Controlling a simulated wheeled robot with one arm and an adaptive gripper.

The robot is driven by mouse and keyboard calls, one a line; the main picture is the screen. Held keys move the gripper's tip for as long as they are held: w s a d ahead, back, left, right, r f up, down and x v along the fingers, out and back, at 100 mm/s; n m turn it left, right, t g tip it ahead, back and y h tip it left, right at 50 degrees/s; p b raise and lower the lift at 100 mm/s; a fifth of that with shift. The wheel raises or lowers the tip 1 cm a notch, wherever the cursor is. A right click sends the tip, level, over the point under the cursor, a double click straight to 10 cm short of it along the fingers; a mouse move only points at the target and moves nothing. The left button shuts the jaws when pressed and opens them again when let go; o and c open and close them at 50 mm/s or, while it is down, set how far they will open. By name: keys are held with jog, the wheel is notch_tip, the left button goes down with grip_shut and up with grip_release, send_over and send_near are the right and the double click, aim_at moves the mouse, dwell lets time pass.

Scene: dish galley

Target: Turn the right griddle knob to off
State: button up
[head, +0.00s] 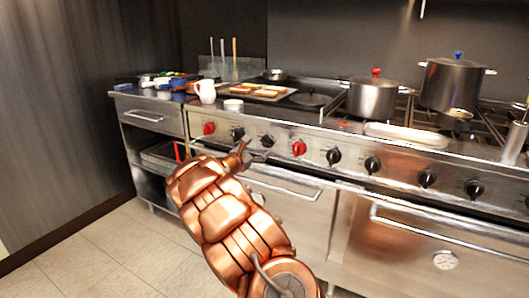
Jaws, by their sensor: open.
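The griddle (308,99) is the dark flat plate on the left part of the range. Below it on the steel front panel are a red knob (208,128) at the left, two black knobs, one at the middle left (237,133) and one at the middle right (267,141), and another red knob (299,148) at the right. No label is readable, so I cannot tell the knobs' settings. My gripper (250,155) is open and empty, just below the black knobs and left of the right red knob. My copper-coloured arm hides part of the oven front below.
More black knobs (372,165) continue to the right. A pot with a red-knobbed lid (373,98) and a larger pot with a blue-knobbed lid (454,82) stand on the burners. A white mug (205,92) and a tray of toast (257,93) sit at the left. Oven handles (440,234) project below.

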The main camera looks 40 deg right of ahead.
aim_at(263, 143)
jog(key=shift+n+t, duration=0.3)
jog(key=shift+n, duration=0.1)
jog(key=x, duration=0.4)
jog(key=w+f+x, duration=0.1)
jog(key=x, duration=0.1)
jog(key=shift+w+d+f, duration=0.1)
jog(key=shift+w+d, duration=0.1)
jog(key=shift+d, duration=0.05)
jog(key=shift+w+d, duration=0.2)
jog(key=shift+d, duration=0.45)
jog(key=shift+b, duration=0.35)
jog(key=c, duration=1.2)
